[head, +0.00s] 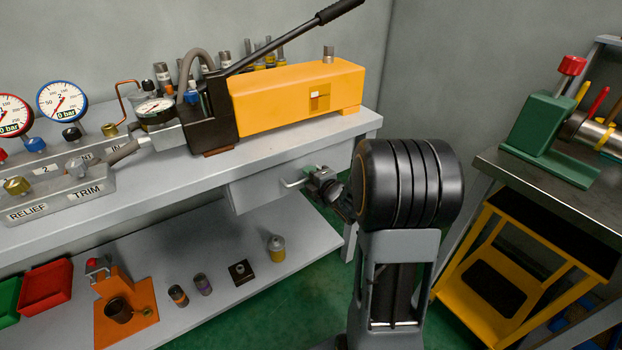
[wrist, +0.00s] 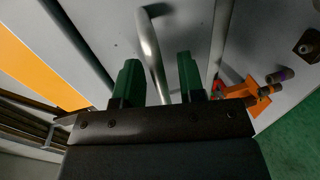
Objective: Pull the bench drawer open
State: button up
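The bench drawer (head: 257,190) is a grey box front under the right part of the bench top, and it looks shut. Its pale bar handle (head: 291,184) sticks out from the front. My gripper (head: 316,182) is at the handle, partly hidden behind my arm in the head view. In the wrist view, the two green fingers of my gripper (wrist: 157,75) stand apart, and the handle (wrist: 149,45) runs between them. Gaps show between the handle and the fingers, so it is not clamped.
The bench top (head: 200,165) holds a yellow pump (head: 295,100) and gauges. A lower shelf (head: 215,240) carries an orange vise (head: 127,310) and small fittings. A yellow step stool (head: 470,300) and a dark-topped table (head: 550,190) stand right. Green floor shows below.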

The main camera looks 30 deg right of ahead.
grip_shut()
dwell(0.4)
